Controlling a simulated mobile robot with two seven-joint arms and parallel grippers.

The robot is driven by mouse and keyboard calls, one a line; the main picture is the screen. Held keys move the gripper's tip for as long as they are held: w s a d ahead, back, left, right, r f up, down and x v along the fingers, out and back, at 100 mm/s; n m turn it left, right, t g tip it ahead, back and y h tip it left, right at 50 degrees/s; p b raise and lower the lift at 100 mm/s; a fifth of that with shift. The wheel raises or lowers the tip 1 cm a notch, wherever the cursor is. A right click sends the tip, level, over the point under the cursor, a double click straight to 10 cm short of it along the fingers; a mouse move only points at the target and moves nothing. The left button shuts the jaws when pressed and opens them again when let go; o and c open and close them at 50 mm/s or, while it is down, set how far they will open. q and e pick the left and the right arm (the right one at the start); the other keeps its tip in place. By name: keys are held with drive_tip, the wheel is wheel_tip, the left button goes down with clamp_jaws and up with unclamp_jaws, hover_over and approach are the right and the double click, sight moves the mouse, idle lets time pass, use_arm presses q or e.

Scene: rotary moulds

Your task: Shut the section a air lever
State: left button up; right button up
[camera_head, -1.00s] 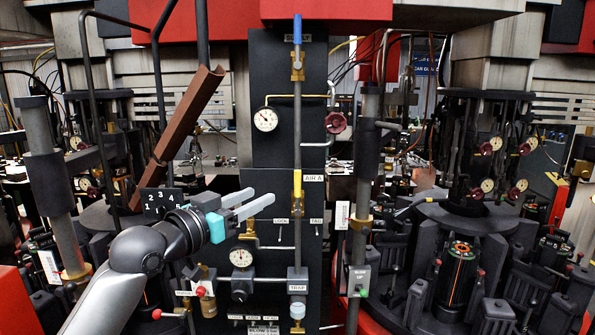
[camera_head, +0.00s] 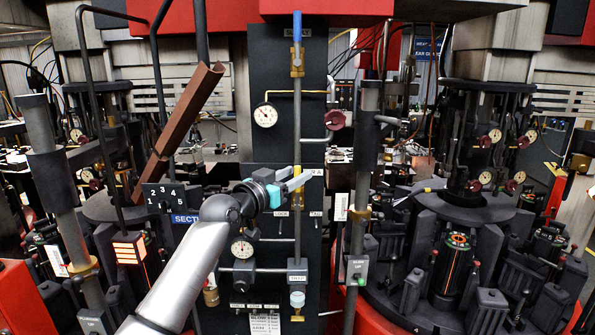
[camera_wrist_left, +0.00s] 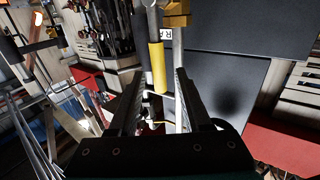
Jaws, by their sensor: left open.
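The section A air lever has a yellow handle (camera_wrist_left: 157,66), seen in the left wrist view below a brass valve body (camera_wrist_left: 176,12). It hangs along a grey vertical pipe, beside a partly hidden label. In the head view my left gripper (camera_head: 303,177) is at the pipe on the dark panel, over the AIR A label, and covers most of the lever. In the left wrist view the open fingers (camera_wrist_left: 159,84) stand either side of the handle and pipe; contact cannot be told. The right gripper is not in view.
A blue-handled valve (camera_head: 297,28) is higher on the same pipe. A gauge (camera_head: 265,115) and a dark red handwheel (camera_head: 335,120) flank it. A brown chute (camera_head: 185,125) slants at left. A mould carousel (camera_head: 455,225) stands at right.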

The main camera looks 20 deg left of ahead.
use_arm(q)
drive_tip(key=shift+w+d, duration=0.25)
drive_tip(key=shift+w, duration=0.45)
clamp_jaws()
idle(1.1)
